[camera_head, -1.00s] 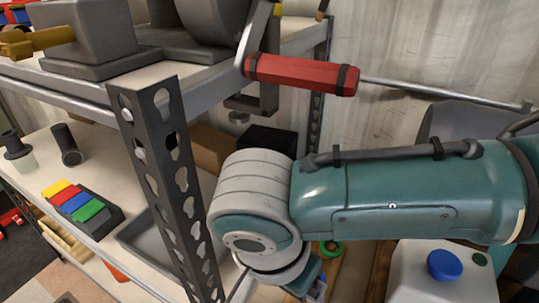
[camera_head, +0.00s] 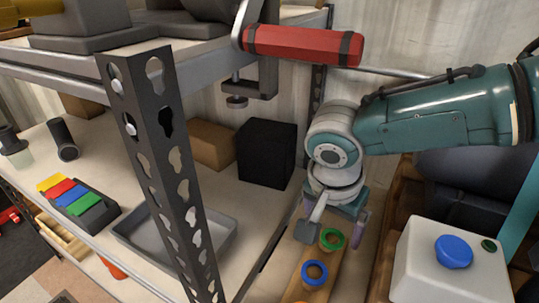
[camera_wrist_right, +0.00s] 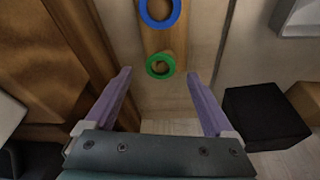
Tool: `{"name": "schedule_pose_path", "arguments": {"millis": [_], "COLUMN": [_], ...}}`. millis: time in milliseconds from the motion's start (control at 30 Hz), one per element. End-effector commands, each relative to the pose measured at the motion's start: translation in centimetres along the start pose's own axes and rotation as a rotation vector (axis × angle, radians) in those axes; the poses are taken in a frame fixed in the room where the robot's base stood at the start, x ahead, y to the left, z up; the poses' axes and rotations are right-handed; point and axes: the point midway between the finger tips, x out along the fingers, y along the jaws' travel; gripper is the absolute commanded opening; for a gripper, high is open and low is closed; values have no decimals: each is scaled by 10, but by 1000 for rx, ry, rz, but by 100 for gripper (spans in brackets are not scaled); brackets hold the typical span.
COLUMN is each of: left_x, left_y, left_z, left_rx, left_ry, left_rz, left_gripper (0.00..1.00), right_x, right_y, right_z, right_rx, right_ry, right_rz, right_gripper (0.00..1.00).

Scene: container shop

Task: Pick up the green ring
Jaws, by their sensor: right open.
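The green ring (camera_head: 332,239) sits on a wooden board (camera_head: 321,290) beside the blue ring (camera_head: 315,273). It also shows in the right wrist view (camera_wrist_right: 160,66), ahead of and between my fingers, with the blue ring (camera_wrist_right: 160,10) beyond it. My right gripper (camera_head: 334,231) is open, with purple fingers spread apart. In the head view its fingers are close to the green ring, which appears between them. In the right wrist view the gripper (camera_wrist_right: 160,95) holds nothing, and the ring lies beyond the fingertips. My left gripper is not in view.
A metal shelf post (camera_head: 165,170) stands left of the board. A black box (camera_head: 267,153) and brown box (camera_head: 210,145) are on the shelf, with a grey tray (camera_head: 222,235) in front. A white box with a blue button (camera_head: 453,251) stands to the right.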

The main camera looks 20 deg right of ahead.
Motion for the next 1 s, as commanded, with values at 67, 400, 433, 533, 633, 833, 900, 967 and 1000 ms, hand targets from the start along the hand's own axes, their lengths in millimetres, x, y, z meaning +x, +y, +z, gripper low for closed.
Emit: {"name": "schedule_pose_path", "arguments": {"millis": [67,400,433,533,633,833,900,967,1000], "left_x": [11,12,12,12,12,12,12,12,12], "left_y": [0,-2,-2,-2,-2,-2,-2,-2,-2], "left_z": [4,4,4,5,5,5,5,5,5], "left_rx": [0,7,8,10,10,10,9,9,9], "left_ry": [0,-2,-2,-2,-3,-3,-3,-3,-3], "left_rz": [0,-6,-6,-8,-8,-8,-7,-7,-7], "left_gripper": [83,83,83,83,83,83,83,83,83], "right_x": [16,21,21,21,21,21,21,21,21], "right_y": [0,0,0,0,0,0,0,0,0], "right_z": [1,0,0,0,0,0,0,0,0], "right_rx": [-1,-1,0,0,0,0,0,0,0], "right_ry": [1,0,0,0,0,0,0,0,0], "right_rz": [1,-1,-1,-1,-1,-1,-1,-1,-1], "right_gripper": [88,87,84,72,61,39,31,24,20]}}
